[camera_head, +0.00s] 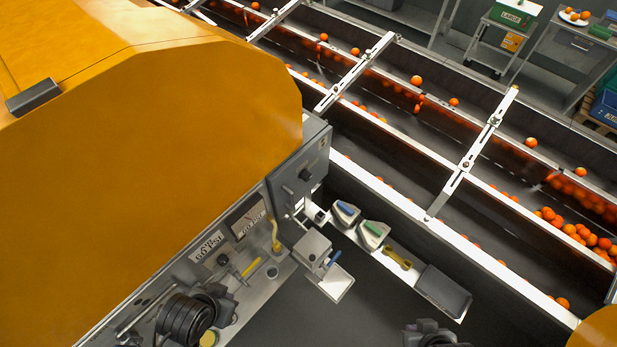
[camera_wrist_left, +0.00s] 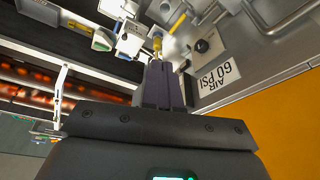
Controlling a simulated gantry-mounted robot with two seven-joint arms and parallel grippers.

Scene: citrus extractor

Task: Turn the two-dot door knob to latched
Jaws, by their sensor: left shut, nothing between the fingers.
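No two dots are readable on any knob. One dark knob (camera_head: 305,174) sits on the grey panel (camera_head: 318,150) beside the orange hood. Another dark knob (camera_head: 222,260) is by the AIR 60 PSI label (camera_head: 208,247); it also shows in the left wrist view (camera_wrist_left: 202,46). My left gripper (camera_wrist_left: 162,66) is shut and empty, its fingers pointing toward a yellow handle (camera_wrist_left: 157,40), apparently apart from it. In the head view, dark parts of my left arm show at the lower left; the fingertips are hard to make out.
A grey clamp-like fixture (camera_head: 313,247) with a blue handle, a yellow lever (camera_head: 275,235) and a black tray (camera_head: 443,289) stand along the bench. A conveyor (camera_head: 420,160) carries oranges behind. The dark floor area at lower centre is clear.

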